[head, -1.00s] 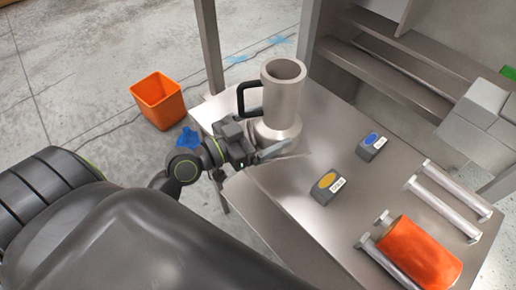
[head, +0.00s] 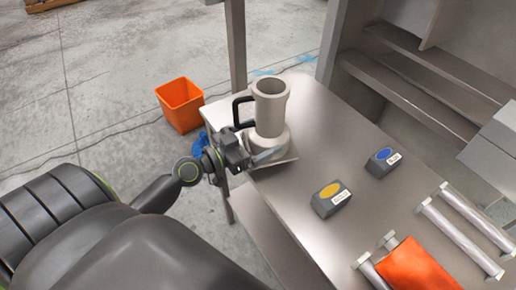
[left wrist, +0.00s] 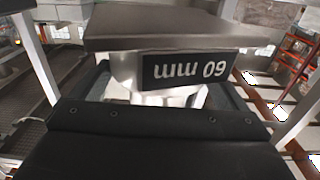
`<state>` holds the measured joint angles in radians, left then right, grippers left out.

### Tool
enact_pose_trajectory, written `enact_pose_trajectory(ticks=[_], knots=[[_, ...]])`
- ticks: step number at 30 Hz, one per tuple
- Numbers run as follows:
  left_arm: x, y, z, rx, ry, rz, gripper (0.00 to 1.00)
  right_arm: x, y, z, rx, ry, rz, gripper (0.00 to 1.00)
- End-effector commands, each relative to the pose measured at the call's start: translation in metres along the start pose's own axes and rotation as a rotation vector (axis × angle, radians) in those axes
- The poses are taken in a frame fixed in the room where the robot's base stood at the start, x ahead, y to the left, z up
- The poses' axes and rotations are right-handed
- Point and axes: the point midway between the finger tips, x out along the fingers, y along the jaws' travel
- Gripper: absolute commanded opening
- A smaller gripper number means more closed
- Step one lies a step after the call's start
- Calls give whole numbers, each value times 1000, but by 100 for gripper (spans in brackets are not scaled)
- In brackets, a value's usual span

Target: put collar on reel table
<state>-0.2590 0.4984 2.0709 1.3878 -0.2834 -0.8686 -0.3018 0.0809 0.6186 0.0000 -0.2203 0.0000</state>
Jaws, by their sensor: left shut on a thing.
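A grey hollow cylinder with a round foot and a black side handle, apparently the collar (head: 269,108), stands upright above a thin square plate at the left end of the metal table. My left gripper (head: 243,155) is shut on it low on its left side, below the handle. I cannot tell whether its underside touches the table. In the left wrist view a black label (left wrist: 188,68) reading "60 mm" upside down sits against a grey slab. My right gripper is not in view.
The metal table (head: 320,130) carries grey blocks with a yellow spot (head: 330,198) and a blue spot (head: 382,162). Metal rollers (head: 460,235) and an orange roll (head: 415,270) lie at the right. An orange bin (head: 180,105) stands on the floor. The table's middle is clear.

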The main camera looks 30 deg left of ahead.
Motion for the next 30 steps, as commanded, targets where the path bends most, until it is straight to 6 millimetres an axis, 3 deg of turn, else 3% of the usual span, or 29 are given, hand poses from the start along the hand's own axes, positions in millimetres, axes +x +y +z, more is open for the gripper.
enact_pose_trajectory(ticks=[1, 6, 19, 20, 21, 30], knots=[[0, 0, 11, -4, 2, -1, 56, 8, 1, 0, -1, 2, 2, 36], [0, 0, 28, -2, 2, -1, 56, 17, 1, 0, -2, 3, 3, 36], [0, 0, 32, 0, 2, 0, 56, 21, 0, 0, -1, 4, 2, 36], [0, 0, 33, 0, -1, 0, 96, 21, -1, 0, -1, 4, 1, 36], [0, 0, 32, -1, -1, 0, 100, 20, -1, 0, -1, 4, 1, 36], [0, 0, 30, -1, -1, 0, 100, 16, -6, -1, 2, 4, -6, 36]])
